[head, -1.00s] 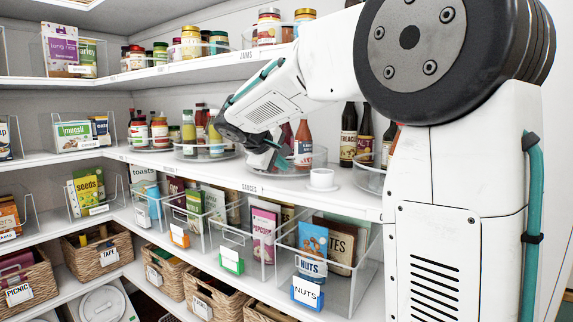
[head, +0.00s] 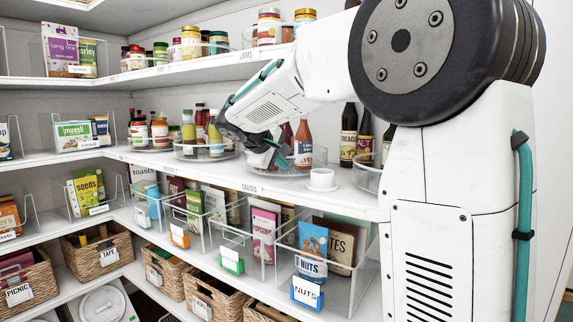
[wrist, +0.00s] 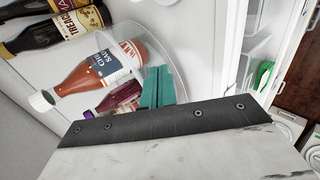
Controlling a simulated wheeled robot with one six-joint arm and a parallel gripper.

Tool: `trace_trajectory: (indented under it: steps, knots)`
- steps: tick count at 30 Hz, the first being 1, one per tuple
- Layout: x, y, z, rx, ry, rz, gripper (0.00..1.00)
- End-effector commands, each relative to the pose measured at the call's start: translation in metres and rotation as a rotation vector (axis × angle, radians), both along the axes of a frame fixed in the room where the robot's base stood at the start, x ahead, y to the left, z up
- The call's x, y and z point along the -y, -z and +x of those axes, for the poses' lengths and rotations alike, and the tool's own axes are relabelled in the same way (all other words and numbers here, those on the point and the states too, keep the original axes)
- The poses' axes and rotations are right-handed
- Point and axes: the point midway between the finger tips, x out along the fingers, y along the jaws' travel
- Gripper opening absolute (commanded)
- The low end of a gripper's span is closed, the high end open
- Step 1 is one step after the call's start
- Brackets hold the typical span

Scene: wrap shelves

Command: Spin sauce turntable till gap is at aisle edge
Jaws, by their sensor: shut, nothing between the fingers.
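The sauce turntable (head: 292,169) is a clear round tray with a raised rim on the middle shelf, above the "SAUCES" label. An orange-red chilli sauce bottle (head: 303,145) stands on it, with a darker red bottle (head: 287,136) beside it. My gripper (head: 280,157) is at the turntable's front left rim, its teal fingers shut with nothing between them. My arm hides part of the turntable.
Another clear turntable (head: 205,153) with sauce bottles stands to the left. A small white cup on a saucer (head: 321,180) stands at the right near the shelf edge. Dark bottles (head: 348,135) stand behind it. Clear bins (head: 340,285) fill the shelf below.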

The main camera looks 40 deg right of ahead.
Motion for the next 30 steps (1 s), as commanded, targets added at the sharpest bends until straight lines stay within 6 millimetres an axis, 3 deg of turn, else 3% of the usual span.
trace_trajectory:
  steps: [10,30]
  knots:
    - [0.003,0.000,0.005,0.000,0.000,0.000,0.00]
    - [-0.016,0.000,0.018,0.000,0.000,0.000,0.00]
